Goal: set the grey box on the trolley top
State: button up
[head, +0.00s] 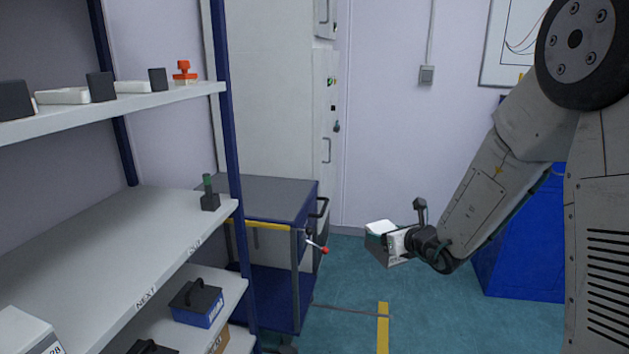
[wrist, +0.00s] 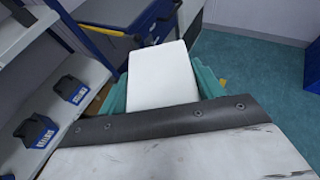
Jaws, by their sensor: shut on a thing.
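My gripper (head: 392,243) is right of centre in the head view, shut on a box. The grey box (head: 377,252) has a pale top and hangs in the air over the green floor. In the wrist view the box (wrist: 160,72) shows as a pale block between the teal fingers of my gripper (wrist: 163,84). The trolley (head: 268,196) has a flat, bare grey top and a blue frame, and stands left of the gripper, apart from the box. Part of the trolley (wrist: 112,12) shows at the top of the wrist view.
A shelf rack (head: 150,235) with a blue post stands left, partly in front of the trolley. It bears a green-topped item (head: 209,193) and a blue-and-black box (head: 197,303). A red-knobbed lever (head: 322,248) sticks out by the trolley. A tall pale cabinet (head: 270,90) stands behind.

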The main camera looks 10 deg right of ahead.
aim_at(277, 195)
jog(key=z, duration=0.35)
jog(key=i, duration=1)
jog(key=u, duration=0.5)
jog(key=i, duration=0.95)
jog(key=u, duration=0.8)
